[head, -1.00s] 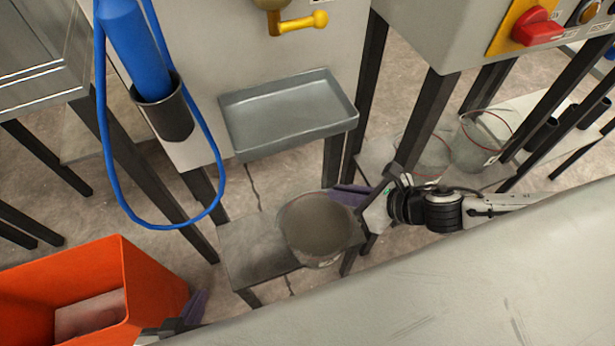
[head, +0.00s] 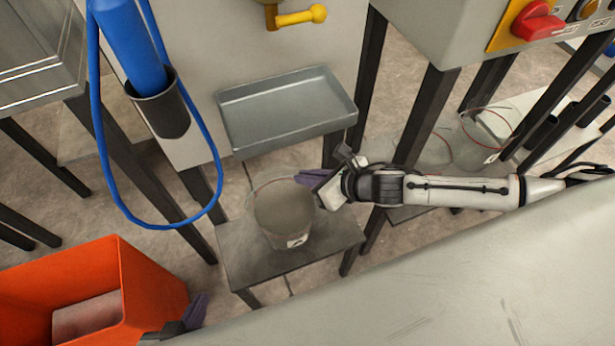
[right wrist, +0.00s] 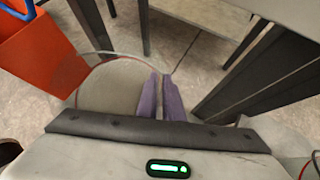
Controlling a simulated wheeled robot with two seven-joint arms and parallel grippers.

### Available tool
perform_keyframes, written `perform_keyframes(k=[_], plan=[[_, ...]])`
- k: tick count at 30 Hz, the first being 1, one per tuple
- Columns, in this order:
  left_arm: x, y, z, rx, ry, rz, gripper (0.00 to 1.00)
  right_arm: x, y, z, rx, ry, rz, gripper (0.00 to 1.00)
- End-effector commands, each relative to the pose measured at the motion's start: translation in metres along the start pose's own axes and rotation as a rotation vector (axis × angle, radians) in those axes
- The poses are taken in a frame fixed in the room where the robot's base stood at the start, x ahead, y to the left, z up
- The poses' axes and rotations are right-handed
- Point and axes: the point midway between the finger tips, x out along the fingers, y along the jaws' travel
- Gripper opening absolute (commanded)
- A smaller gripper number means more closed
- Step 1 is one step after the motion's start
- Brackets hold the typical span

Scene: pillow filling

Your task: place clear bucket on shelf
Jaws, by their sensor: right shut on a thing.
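The clear bucket (head: 283,218), greyish with a thin red rim line and a small label, is upright over the small low grey shelf (head: 240,268) below the metal tray. I cannot tell whether its base touches the shelf. My right gripper (head: 308,180) comes in from the right and is shut on the bucket's wall near the rim. In the right wrist view the purple fingers (right wrist: 160,98) are close together at the side of the bucket (right wrist: 110,90). My left gripper (head: 192,312) is by the orange bin, mostly hidden; its opening cannot be seen.
An orange bin (head: 150,285) stands at the lower left. A metal tray (head: 285,110) juts out above the low shelf, near the bucket. A blue hose (head: 100,150) hangs at left. Two more clear buckets (head: 470,140) stand at right among dark legs. A pale surface fills the lower right.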

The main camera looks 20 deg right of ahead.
Motion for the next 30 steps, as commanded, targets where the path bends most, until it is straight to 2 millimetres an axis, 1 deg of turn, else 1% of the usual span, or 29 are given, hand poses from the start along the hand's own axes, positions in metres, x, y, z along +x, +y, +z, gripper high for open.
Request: perform_keyframes(k=[2, 3, 5, 6, 14, 17, 20, 27, 30], plan=[[-0.001, 0.0, -0.001, 0.0, 0.0, 0.0, 0.0, -0.001, 0.001, 0.001, 0.0, -0.001, 0.002, 0.0], [-0.001, 0.0, 0.0, 0.0, 0.0, 0.0, 0.0, 0.0, 0.0, -0.002, -0.001, 0.004, -0.001, 0.13], [-0.001, 0.0, 0.0, 0.001, 0.0, 0.0, 0.0, 0.0, 0.0, -0.002, -0.001, 0.004, -0.001, 0.24], [-0.001, -0.001, 0.0, 0.002, 0.0, 0.0, 0.0, -0.001, 0.0, -0.002, -0.001, 0.004, 0.0, 0.27], [-0.001, -0.002, 0.0, 0.007, -0.001, -0.001, 0.0, -0.001, 0.0, -0.001, -0.001, 0.003, -0.001, 0.27], [-0.003, -0.002, -0.001, 0.007, -0.001, -0.002, 0.0, -0.007, 0.0, -0.001, -0.002, 0.003, -0.001, 0.27], [-0.005, -0.002, -0.005, 0.008, 0.0, -0.003, 0.0, -0.022, -0.001, -0.001, -0.002, 0.005, -0.002, 0.27], [-0.009, -0.002, -0.015, 0.013, 0.007, -0.006, 0.0, -0.073, -0.001, -0.001, -0.002, 0.005, -0.002, 0.27], [-0.01, -0.003, -0.017, 0.012, 0.009, -0.006, 0.0, -0.093, 0.0, -0.001, -0.002, 0.005, -0.002, 0.27]])
